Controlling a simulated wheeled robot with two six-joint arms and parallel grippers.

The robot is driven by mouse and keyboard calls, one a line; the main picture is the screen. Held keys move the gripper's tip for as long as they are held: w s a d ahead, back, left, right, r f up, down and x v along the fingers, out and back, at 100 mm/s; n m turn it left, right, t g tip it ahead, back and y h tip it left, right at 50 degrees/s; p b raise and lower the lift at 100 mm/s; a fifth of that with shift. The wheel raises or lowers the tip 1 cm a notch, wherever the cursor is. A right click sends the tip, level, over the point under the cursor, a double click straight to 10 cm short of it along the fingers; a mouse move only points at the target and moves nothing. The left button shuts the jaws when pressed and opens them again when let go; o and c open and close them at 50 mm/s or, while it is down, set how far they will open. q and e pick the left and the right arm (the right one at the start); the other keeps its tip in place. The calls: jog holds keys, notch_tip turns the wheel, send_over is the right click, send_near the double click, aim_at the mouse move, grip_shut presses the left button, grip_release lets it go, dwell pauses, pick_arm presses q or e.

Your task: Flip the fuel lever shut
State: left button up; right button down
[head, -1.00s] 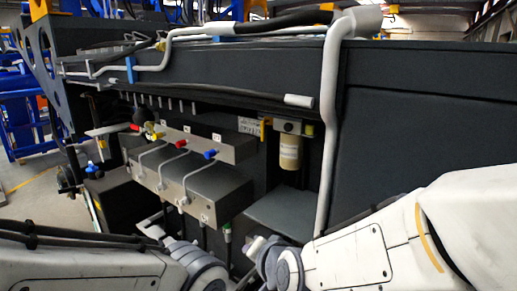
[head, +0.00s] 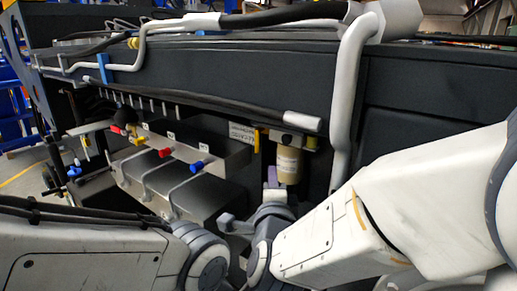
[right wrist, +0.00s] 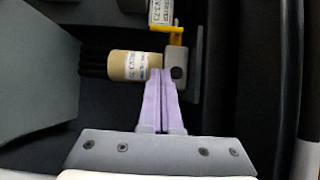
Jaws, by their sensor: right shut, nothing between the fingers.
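The yellow fuel lever (head: 257,141) is a small bar beside the label plate and above left of the beige filter cylinder (head: 289,166). In the right wrist view the lever (right wrist: 168,29) shows at the top centre, ahead of the fingers, with a bend at its right end by the grey filter head (right wrist: 180,72). My right gripper (head: 271,170) has purple fingers, shut and empty, just left of the filter. In the wrist view its tips (right wrist: 161,73) overlap the filter head's edge, apart from the lever; I cannot tell whether they touch the filter. My left gripper is not seen.
A grey valve block (head: 180,150) with red, blue and yellow handles stands left of the filter. A thick grey pipe (head: 345,120) runs down to the right. A black hose (head: 230,108) with a light end passes above. The dark recess around the filter is narrow.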

jog(key=w+a+p, duration=0.2)
jog(key=w+p, duration=0.5)
jog(key=w, duration=0.6)
jog(key=shift+p, duration=0.35)
